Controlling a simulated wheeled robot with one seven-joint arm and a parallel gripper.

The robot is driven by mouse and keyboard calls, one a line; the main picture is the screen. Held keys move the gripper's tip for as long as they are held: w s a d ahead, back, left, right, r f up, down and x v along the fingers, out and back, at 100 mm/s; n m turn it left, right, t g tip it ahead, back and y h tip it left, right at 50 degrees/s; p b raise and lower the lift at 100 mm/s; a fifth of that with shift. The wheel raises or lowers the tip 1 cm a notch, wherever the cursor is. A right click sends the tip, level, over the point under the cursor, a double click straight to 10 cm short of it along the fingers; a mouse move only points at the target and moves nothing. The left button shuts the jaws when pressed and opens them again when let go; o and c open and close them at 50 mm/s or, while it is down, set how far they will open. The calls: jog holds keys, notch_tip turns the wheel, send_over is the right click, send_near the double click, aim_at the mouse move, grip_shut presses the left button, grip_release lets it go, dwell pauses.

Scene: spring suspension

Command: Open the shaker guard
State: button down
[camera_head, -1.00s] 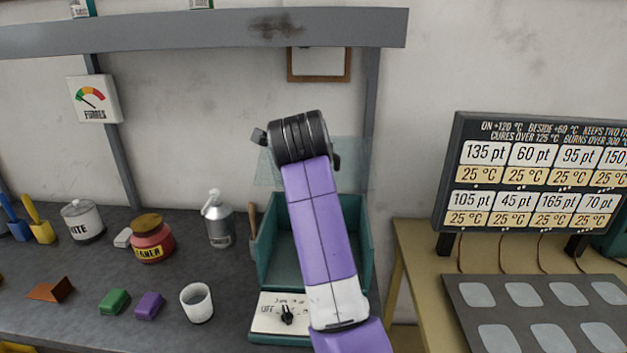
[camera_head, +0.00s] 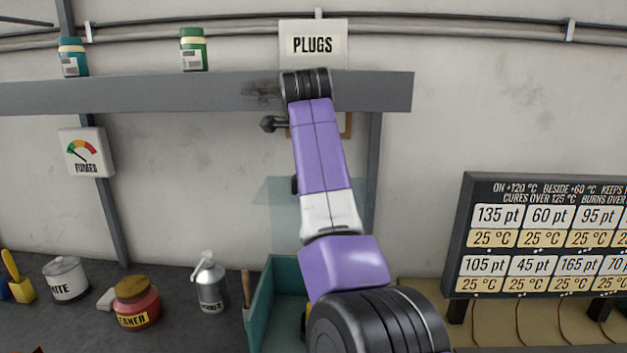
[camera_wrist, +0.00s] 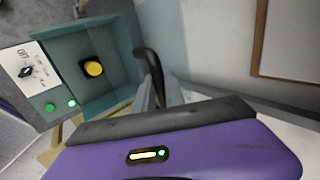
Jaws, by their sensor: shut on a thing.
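The shaker is a teal open-topped box (camera_head: 268,285), partly behind my arm. Its clear, pale teal guard (camera_head: 272,192) stands raised above the box and shows on both sides of my arm. In the wrist view the box (camera_wrist: 110,58) is at the upper left, with a yellow round part (camera_wrist: 93,68) inside. The guard appears as a pale see-through strip (camera_wrist: 172,40). My gripper (camera_wrist: 155,82) is shut at the guard's edge; its exact contact is hard to see. In the head view my arm mostly hides it.
A grey shelf (camera_head: 180,92) runs above, behind my raised arm. A dark temperature board (camera_head: 550,235) stands at the right.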

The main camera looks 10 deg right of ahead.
jog(key=shift+f, duration=0.1)
jog(key=c, duration=1.4)
grip_release()
jog(key=shift+s+b, duration=0.1)
jog(key=shift+b, duration=0.2)
jog(key=shift+s+a+r+b, duration=0.1)
jog(key=shift+s+r+b, duration=0.1)
jog(key=shift+r+b, duration=0.15)
jog(key=s+a+b, duration=0.3)
jog(key=s+b, duration=0.1)
jog(key=s, duration=0.7)
jog(key=shift+s+a+r, duration=0.15)
jog(key=shift+s+a, duration=0.1)
jog(key=shift+a, duration=0.1)
